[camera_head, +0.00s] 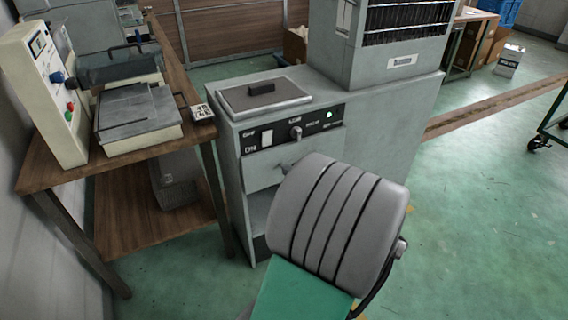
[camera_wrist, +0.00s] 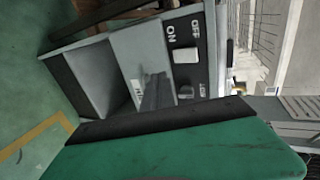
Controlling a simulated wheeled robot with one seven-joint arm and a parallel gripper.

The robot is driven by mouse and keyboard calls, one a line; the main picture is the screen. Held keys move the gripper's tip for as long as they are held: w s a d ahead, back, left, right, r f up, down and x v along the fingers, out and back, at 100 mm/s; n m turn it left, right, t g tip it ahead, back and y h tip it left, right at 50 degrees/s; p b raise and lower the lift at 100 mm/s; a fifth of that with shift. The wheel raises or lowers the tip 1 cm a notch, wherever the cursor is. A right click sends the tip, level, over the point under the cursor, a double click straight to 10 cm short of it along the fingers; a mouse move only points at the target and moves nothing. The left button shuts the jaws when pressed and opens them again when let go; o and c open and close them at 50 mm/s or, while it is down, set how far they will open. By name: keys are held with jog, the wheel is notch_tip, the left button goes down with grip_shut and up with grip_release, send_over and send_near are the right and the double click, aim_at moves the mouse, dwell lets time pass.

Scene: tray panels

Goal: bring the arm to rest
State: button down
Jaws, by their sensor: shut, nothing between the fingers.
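In the wrist view a green surface with a black edge (camera_wrist: 180,155) fills the lower part, close to the camera. Beyond it the grey cabinet's switch panel (camera_wrist: 185,55) shows turned on its side.
A wooden table (camera_head: 45,170) with machines is at the left by the wall. Green floor (camera_head: 480,230) is clear at the right.

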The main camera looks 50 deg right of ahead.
dwell(0.3)
jog(key=w+a+r+n+g+y+p, duration=0.2)
jog(key=w+a+r+n+y+p, duration=0.25)
jog(key=a, duration=0.45)
jog(key=w+a+r+n+g+y+p, duration=0.1)
jog(key=a+r+n+g+p, duration=0.15)
jog(key=a+n+p, duration=0.55)
jog(key=s+a+r+n+g+p, duration=0.2)
jog(key=s+a+r+n+p, duration=0.1)
jog(key=a, duration=0.5)
jog(key=s+a+r+n+g+h+p, duration=0.1)
jog(key=s+a+r+n+g+p, duration=0.2)
jog(key=s+a+r+n, duration=0.3)
notch_tip(320, 180, up, 4)
jog(key=shift+s+a+p, duration=0.6)
jog(key=shift+a+p, duration=0.05)
jog(key=shift+a, duration=0.55)
jog(key=shift+n, duration=0.25)
